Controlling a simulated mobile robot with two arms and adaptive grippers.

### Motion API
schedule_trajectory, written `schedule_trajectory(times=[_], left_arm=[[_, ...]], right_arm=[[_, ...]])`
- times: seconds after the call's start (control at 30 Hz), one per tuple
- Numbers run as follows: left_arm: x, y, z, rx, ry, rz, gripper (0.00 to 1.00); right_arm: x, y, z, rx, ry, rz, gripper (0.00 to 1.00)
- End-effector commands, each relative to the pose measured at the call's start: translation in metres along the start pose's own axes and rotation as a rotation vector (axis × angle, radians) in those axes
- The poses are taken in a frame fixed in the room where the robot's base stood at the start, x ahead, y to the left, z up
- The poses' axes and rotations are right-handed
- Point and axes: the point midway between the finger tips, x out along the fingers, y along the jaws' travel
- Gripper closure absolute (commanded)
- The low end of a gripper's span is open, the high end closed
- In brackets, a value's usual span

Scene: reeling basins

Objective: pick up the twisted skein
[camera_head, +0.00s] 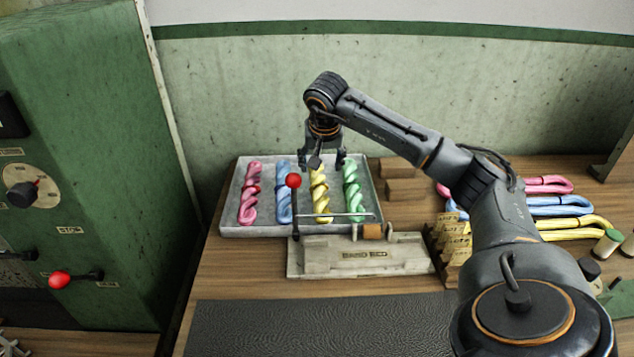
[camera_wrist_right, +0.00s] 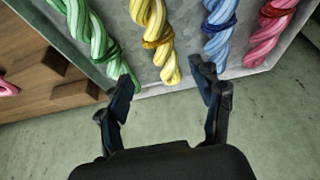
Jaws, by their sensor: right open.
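Several twisted skeins lie side by side in a grey metal tray (camera_head: 262,231): pink (camera_head: 249,200), blue (camera_head: 284,205), yellow (camera_head: 320,203) and green (camera_head: 352,192). My right gripper (camera_head: 326,163) is open and empty over the tray's far edge, behind the yellow skein. In the right wrist view the open fingers (camera_wrist_right: 165,84) point at the near end of the yellow skein (camera_wrist_right: 154,38). The green skein (camera_wrist_right: 90,35) lies left of them, the blue skein (camera_wrist_right: 220,30) and pink skein (camera_wrist_right: 272,32) to the right. Whether the fingers touch anything is unclear. My left gripper is not in view.
A stand (camera_head: 360,257) with a red-knobbed lever (camera_head: 293,181) stands in front of the tray. Wooden blocks (camera_head: 400,188) sit right of it. Looped skeins (camera_head: 560,206) lie farther right. A green cabinet (camera_head: 90,150) stands left; the dark mat (camera_head: 320,325) is clear.

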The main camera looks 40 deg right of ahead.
Motion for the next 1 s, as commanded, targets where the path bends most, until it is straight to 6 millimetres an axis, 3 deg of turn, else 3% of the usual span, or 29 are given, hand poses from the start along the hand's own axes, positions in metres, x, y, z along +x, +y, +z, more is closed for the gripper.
schedule_trajectory(times=[0.1, 0.37, 0.6, 0.93, 1.0], left_arm=[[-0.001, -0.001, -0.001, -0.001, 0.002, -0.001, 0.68], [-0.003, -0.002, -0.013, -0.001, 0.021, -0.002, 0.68], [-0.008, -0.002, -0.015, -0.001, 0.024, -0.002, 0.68], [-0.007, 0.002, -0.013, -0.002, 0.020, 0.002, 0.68], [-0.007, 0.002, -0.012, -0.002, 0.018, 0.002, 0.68]], right_arm=[[0.020, 0.000, 0.000, 0.000, -0.003, 0.001, 0.34], [0.039, -0.001, 0.000, 0.000, -0.001, 0.001, 0.34], [0.074, -0.004, 0.001, 0.001, -0.001, 0.000, 0.34], [0.082, -0.003, 0.000, -0.001, 0.001, 0.000, 0.34], [0.082, -0.003, 0.000, -0.001, 0.001, 0.000, 0.48]])
